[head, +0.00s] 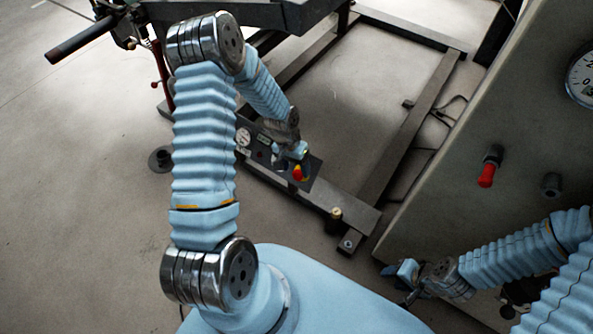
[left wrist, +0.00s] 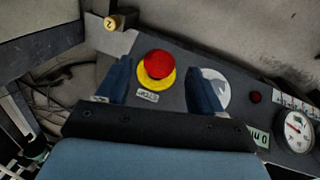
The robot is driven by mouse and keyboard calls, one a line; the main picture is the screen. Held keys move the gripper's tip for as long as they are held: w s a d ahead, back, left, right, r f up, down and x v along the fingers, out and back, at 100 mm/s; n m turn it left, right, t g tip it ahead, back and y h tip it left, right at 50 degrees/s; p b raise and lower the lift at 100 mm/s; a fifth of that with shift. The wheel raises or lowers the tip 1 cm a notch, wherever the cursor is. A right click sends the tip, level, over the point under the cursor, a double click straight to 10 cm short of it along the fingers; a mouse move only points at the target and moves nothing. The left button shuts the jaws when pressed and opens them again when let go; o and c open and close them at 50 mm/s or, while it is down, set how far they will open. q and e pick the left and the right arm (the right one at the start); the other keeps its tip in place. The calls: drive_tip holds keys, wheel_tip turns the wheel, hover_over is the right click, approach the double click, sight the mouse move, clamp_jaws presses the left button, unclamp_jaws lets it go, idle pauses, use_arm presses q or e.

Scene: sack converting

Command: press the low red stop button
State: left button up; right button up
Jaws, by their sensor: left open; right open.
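The red stop button (left wrist: 158,64) has a round red head on a yellow collar and sits on a dark, low control panel (left wrist: 195,115). My right gripper (head: 404,280) is at the lower right, open, beside the large grey cabinet and far from the button.
A dial gauge (left wrist: 294,130) and a small dark red button (left wrist: 256,97) are on the same panel. A yellow-topped knob (left wrist: 113,22) stands near its end. The grey cabinet (head: 480,130) carries a red-handled lever (head: 487,174). A metal frame (head: 410,130) lies behind the panel.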

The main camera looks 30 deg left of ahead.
sight(298, 174)
use_arm(q)
drive_tip(key=shift+d+f, duration=0.2)
drive_tip(key=shift+f, duration=1)
clamp_jaws()
